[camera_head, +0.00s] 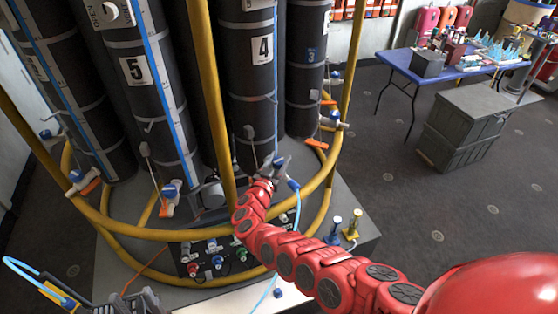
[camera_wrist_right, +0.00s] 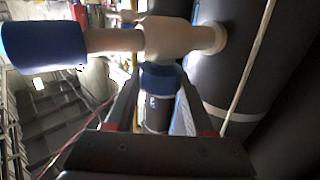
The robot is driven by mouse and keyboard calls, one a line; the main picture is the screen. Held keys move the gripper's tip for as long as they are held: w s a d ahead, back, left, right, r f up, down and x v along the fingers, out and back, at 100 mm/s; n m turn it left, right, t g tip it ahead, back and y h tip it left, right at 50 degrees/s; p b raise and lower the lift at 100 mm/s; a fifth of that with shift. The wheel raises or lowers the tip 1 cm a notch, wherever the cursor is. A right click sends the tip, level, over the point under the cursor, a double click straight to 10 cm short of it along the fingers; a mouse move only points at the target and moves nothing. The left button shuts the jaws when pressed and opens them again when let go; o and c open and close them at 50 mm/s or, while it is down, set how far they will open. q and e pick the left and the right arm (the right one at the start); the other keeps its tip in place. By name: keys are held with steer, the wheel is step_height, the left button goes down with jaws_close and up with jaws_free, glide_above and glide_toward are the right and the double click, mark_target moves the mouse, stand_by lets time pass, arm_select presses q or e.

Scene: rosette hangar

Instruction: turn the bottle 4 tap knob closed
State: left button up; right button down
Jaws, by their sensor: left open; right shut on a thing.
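Bottle 4 (camera_head: 248,95) is a tall dark cylinder with a white "4" label, standing in the rosette. My right gripper (camera_head: 278,165) is at the tap low on this bottle. In the right wrist view, the white tap body (camera_wrist_right: 172,38) joins the dark cylinder, and its blue knob (camera_wrist_right: 160,78) sits between the fingertips of my right gripper (camera_wrist_right: 158,85), which is shut on it. In the head view the knob is mostly hidden by the gripper. My left gripper (camera_head: 132,302) is open at the bottom left edge, partly cut off, away from the bottles.
Bottle 5 (camera_head: 145,110) stands to the left, bottle 3 (camera_head: 304,60) to the right. A yellow ring pipe (camera_head: 160,234) and yellow uprights surround the bottles. A valve panel (camera_head: 215,258) lies below. A blue table (camera_head: 440,70) and grey crates (camera_head: 465,125) stand at right; open floor lies between.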

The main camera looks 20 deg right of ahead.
steer(key=c, duration=0.6)
jaws_free()
steer(key=o, duration=0.3)
steer(key=shift+w+f, duration=0.1)
steer(key=shift+s+a, duration=0.3)
steer(key=shift+s, duration=0.25)
steer(key=p+v, duration=0.3)
steer(key=v, duration=1.3)
steer(key=shift+a, duration=0.1)
